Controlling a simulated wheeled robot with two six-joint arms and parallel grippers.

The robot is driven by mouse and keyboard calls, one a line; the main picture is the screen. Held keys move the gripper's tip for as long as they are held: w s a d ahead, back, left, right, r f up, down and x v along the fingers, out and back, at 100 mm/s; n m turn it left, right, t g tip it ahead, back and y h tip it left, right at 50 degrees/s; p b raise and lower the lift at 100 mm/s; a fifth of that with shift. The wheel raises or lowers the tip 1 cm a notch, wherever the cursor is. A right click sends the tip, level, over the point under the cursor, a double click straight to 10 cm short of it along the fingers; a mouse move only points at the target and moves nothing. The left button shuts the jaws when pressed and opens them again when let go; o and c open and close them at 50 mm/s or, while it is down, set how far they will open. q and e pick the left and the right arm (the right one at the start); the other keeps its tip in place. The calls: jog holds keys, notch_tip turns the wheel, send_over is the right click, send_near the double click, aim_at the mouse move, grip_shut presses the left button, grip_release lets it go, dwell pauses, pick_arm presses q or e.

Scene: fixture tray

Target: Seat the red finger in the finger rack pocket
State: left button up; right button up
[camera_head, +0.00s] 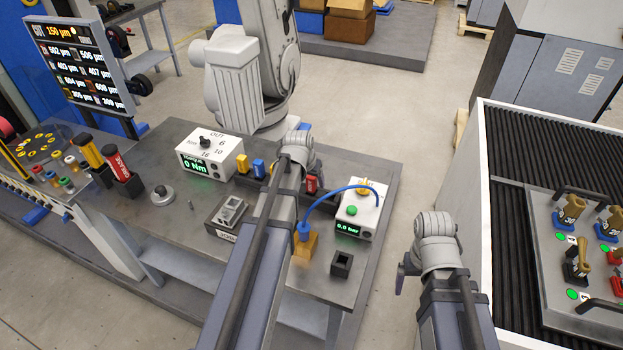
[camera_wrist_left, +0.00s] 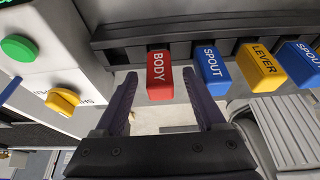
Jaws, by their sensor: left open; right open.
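The red finger, marked BODY (camera_wrist_left: 157,76), stands in the dark finger rack (camera_wrist_left: 125,37), in line with blue and yellow fingers. How deep it sits in its pocket is hidden. My left gripper (camera_wrist_left: 160,88) is open, with one jaw on each side of the red finger and visible space between. In the head view the red finger (camera_head: 312,184) shows just right of my left wrist, and the left jaws are hidden behind the arm. My right gripper (camera_head: 403,274) is off the table's right side, with only part of a jaw showing, away from the rack.
A white box with a green button and yellow knob (camera_head: 357,212) stands right of the rack, joined by a blue hose to an orange block (camera_head: 306,246). A torque box (camera_head: 210,152) stands left. A small black socket block (camera_head: 341,263) sits near the front edge.

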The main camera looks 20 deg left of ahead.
pick_arm(q)
jog(key=p+v, duration=0.5)
jog(key=v, duration=0.1)
jog(key=shift+r, duration=0.3)
jog(key=shift+f, duration=0.1)
jog(key=shift+s+d, duration=0.1)
jog(key=shift+d, duration=0.15)
jog(key=s+d+f+m+g+b, duration=0.1)
jog(key=s+d+f+m+g, duration=0.1)
jog(key=s+d, duration=0.7)
jog(key=s+d+f+m+g+y+b, duration=0.1)
jog(key=s+d+f+m+g, duration=0.1)
jog(key=s+d, duration=0.7)
jog(key=d+g, duration=0.1)
jog(key=d, duration=0.5)
jog(key=shift+s+d+f+b, duration=0.2)
jog(key=shift+s+d+b, duration=0.15)
jog(key=shift+s+b, duration=0.05)
